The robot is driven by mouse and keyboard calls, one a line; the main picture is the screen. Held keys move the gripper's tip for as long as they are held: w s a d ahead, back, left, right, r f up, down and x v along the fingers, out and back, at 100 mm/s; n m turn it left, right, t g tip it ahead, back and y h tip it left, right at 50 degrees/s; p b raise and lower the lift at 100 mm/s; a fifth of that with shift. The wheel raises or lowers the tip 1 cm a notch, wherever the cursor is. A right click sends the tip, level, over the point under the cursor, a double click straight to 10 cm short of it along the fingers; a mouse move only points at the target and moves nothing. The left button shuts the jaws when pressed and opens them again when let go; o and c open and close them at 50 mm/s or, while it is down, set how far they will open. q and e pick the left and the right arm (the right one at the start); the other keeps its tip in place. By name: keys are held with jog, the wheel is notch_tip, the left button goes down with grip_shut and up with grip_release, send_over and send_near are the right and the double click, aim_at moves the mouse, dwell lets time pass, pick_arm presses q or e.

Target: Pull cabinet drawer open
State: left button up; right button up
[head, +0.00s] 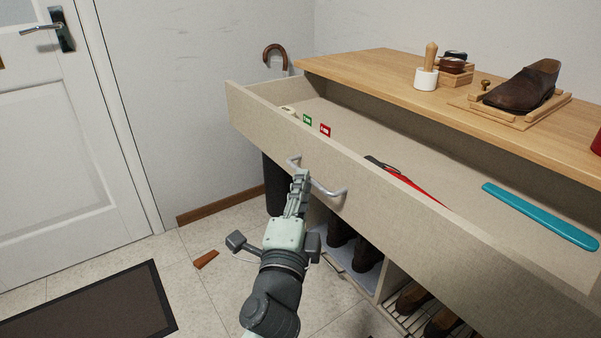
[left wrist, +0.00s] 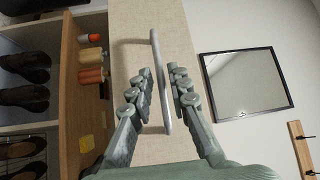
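The cabinet drawer (head: 400,205) stands pulled out, and its inside shows in the head view. Its silver bar handle (head: 330,191) is on the beige front. My left gripper (head: 301,178) is at the handle, near its middle. In the left wrist view the handle (left wrist: 158,65) lies between the two parted fingers of the left gripper (left wrist: 162,82), with visible gaps beside it. The fingers look open and not clamped; whether either touches the bar is unclear. My right gripper is in neither view.
The drawer holds a teal strip (head: 540,215), a red-and-black item (head: 405,180) and small tags. A brown shoe (head: 525,86) stands on the wooden top (head: 385,90). More shoes sit below. A dark bin (head: 275,185) is behind the drawer front.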

pick_arm(q)
jog(key=shift+x, duration=1.65)
jog(key=shift+c, duration=0.4)
grip_shut()
